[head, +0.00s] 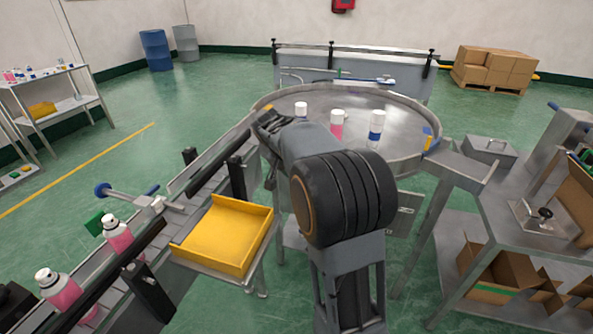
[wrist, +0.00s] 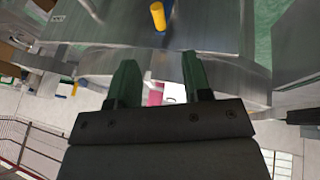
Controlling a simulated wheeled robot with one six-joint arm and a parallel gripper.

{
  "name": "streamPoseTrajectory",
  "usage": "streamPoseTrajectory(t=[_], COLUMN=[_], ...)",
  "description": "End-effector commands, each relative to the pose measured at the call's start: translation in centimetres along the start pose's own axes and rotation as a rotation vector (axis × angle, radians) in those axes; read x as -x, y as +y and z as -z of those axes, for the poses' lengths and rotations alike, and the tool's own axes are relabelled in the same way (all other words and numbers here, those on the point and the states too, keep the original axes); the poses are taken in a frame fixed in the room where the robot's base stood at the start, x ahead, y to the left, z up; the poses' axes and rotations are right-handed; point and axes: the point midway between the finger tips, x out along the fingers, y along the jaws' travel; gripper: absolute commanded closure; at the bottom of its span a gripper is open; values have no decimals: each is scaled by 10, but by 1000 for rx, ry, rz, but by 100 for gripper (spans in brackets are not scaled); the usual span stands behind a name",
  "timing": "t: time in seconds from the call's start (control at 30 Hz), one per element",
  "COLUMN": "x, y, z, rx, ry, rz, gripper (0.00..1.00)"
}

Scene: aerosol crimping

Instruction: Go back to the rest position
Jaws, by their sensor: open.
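My gripper (wrist: 158,82) shows in the wrist view with its two dark green fingers apart and nothing between them up close. In the head view my arm reaches forward over the near left rim of the round metal turntable (head: 285,95), and the fingertips are not clear there. A white-capped can (head: 301,110), a pink can with a white cap (head: 337,124) and a white can with a blue band (head: 376,126) stand upright on the turntable. A blurred pink and white can (wrist: 155,95) shows in the distance between my fingers in the wrist view.
A conveyor (head: 205,178) with pink cans (head: 117,234) runs along the left to the turntable. A yellow tray (head: 222,235) sits beside it. A metal bench (head: 500,215) with cardboard boxes (head: 490,270) is at the right. Open green floor (head: 215,95) lies at the back left.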

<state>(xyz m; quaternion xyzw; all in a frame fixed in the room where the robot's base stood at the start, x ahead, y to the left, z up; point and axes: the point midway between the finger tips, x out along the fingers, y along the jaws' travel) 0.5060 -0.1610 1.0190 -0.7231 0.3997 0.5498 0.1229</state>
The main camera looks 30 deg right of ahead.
Motion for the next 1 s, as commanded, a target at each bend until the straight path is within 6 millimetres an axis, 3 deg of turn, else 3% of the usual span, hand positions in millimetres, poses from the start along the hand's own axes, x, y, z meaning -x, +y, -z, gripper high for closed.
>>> streamPoseTrajectory(t=[0.67,0.77,0.83,1.0], x=[5,22,38,74], y=[1,3,6,17], z=[-4,-22,-44,-115], rx=[14,73,144,355], ry=[-1,-7,-13,-15], rz=[11,54,106,262], gripper=[55,55,55,55])
